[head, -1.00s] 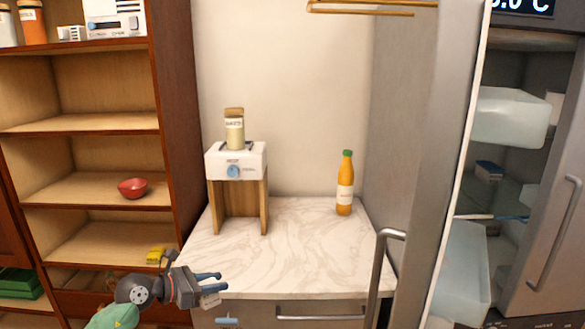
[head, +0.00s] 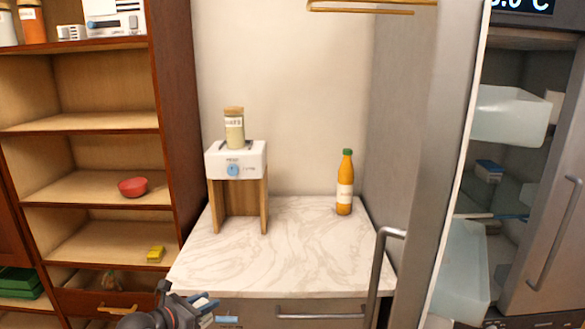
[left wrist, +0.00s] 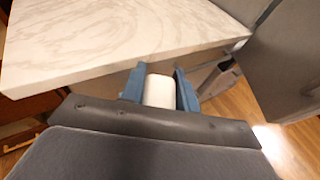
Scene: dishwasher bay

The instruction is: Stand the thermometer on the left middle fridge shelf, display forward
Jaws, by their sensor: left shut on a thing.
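My left gripper (head: 204,304) is at the bottom of the head view, in front of the counter's front edge. In the left wrist view its blue fingers are shut on a small white block (left wrist: 159,90), which I take to be the thermometer. Its display does not show, and I cannot tell which way it faces. The fridge stands open at the right of the head view, far from this gripper. A glass fridge shelf (head: 487,217) shows partly, the door edge hiding its left part. My right gripper is not in view.
The marble counter (head: 290,255) holds a toaster (head: 237,160) on a wooden stand, with a jar on top, and an orange bottle (head: 345,188). Clear bins (head: 510,115) and a blue box (head: 489,170) are in the fridge. A tall grey panel (head: 410,150) stands between counter and fridge.

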